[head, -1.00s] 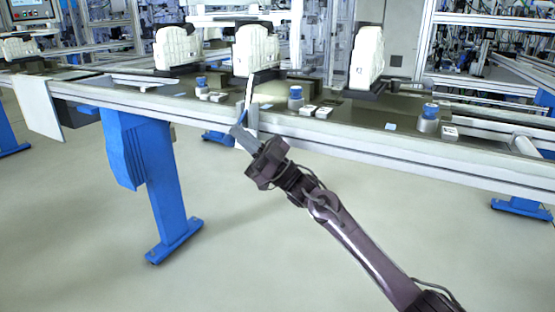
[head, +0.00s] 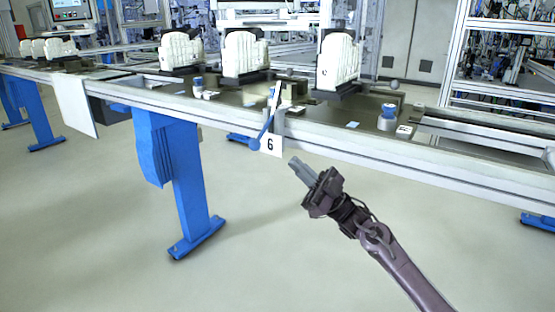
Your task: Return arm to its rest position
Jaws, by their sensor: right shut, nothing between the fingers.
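My right gripper (head: 295,165) is in the lower middle of the head view, its arm coming in from the lower right. Its fingers are together with nothing between them. It is in front of the pallet line, apart from the rail (head: 350,145), below and right of a blue-handled lever (head: 266,128). A white plate marked 6 (head: 270,146) hangs by the lever at the rail. My left gripper is not in view.
The pallet line carries several white blocks (head: 338,62) in dark holders and blue-capped cylinders (head: 387,116). A blue support leg (head: 185,180) stands at left. The floor (head: 260,260) around my right arm is clear.

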